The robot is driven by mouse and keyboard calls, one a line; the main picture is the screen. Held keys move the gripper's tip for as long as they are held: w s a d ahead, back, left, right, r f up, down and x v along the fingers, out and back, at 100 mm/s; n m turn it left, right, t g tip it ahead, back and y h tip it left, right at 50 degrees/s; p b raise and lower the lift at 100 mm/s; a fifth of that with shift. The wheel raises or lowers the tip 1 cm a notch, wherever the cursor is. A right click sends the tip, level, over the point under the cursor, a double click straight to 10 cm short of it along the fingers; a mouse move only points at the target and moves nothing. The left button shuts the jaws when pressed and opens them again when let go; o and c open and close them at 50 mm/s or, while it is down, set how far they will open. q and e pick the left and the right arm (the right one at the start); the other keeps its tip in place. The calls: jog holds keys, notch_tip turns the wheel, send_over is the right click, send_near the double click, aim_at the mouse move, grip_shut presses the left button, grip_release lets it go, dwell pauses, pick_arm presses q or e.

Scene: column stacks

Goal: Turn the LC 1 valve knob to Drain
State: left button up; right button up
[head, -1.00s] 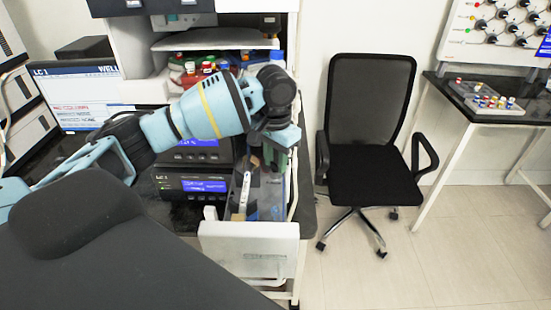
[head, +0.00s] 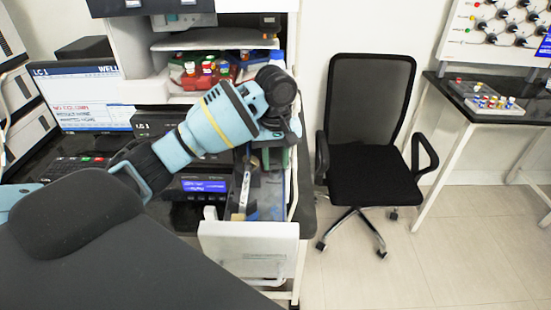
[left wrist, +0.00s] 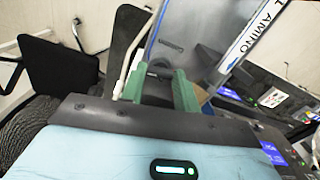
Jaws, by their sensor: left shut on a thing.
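My left gripper (head: 272,158) points down over the open drawer of the LC 1 stack. In the left wrist view its two green fingers (left wrist: 160,82) stand on either side of a small dark part (left wrist: 160,67), which appears to be the LC 1 valve knob. The gripper is shut on it. The knob's pointer and the Drain mark cannot be made out, and in the head view my wrist hides the knob. The LC 1 stack (head: 150,122) is partly behind my left arm. My right gripper is not in view.
The white drawer front (head: 250,245) stands out towards me. A column with an "AMINO" label (left wrist: 255,35) is close to the fingers. A monitor (head: 85,85) stands left. An office chair (head: 370,120) stands right, with clear floor before it.

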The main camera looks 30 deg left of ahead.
aim_at(275, 164)
pick_arm(q)
jog(key=n, duration=0.3)
jog(key=shift+n, duration=2.1)
jog(key=o, duration=1)
jog(key=shift+r, duration=3.95)
